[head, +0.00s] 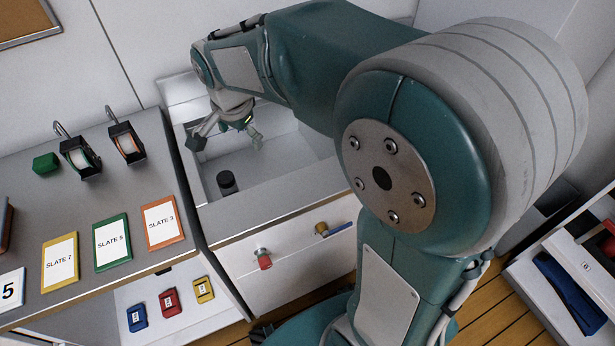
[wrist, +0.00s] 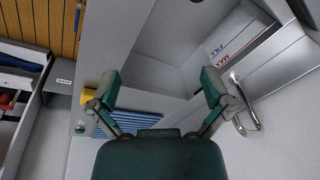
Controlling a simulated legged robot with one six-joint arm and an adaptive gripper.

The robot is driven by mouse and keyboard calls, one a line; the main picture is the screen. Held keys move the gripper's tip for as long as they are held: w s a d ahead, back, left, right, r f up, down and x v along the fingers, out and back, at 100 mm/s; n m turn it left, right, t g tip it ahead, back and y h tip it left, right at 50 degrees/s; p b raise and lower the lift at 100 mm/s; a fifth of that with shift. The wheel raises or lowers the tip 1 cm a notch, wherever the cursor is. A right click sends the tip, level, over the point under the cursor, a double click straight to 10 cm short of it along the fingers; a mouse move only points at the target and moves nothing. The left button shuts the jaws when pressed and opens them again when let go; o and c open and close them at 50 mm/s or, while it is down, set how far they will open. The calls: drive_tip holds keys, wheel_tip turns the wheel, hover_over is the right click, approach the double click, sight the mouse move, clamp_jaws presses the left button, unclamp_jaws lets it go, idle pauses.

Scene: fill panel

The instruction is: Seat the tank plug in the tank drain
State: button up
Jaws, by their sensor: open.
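The tank is a grey open basin (head: 290,150) in the middle of the head view. A short black cylinder (head: 227,183), which looks like the tank plug, stands upright on the tank floor near its left front. I cannot tell whether it sits in the drain; no separate drain opening shows. My gripper (head: 227,138) hangs over the tank, beyond and above the black cylinder, with its fingers spread and nothing between them. In the wrist view my open gripper (wrist: 161,88) is empty and the tank's inner wall (wrist: 170,72) shows ahead. The plug cannot be made out there.
The wrist view shows a metal tap (wrist: 246,108) and a FILL MAX label (wrist: 234,43).

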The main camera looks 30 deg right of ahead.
drive_tip(key=s+d+r+n+t, duration=0.1)
drive_tip(key=s+d+r+n, duration=0.1)
drive_tip(key=s+n, duration=0.3)
drive_tip(key=s+d+r+n+t, duration=0.2)
drive_tip(key=s+n, duration=0.4)
drive_tip(key=s, duration=0.8)
drive_tip(key=shift+d+r+t, duration=0.3)
drive_tip(key=shift+d+r, duration=0.2)
drive_tip(key=shift+d, duration=0.3)
drive_tip(key=shift+s, duration=0.15)
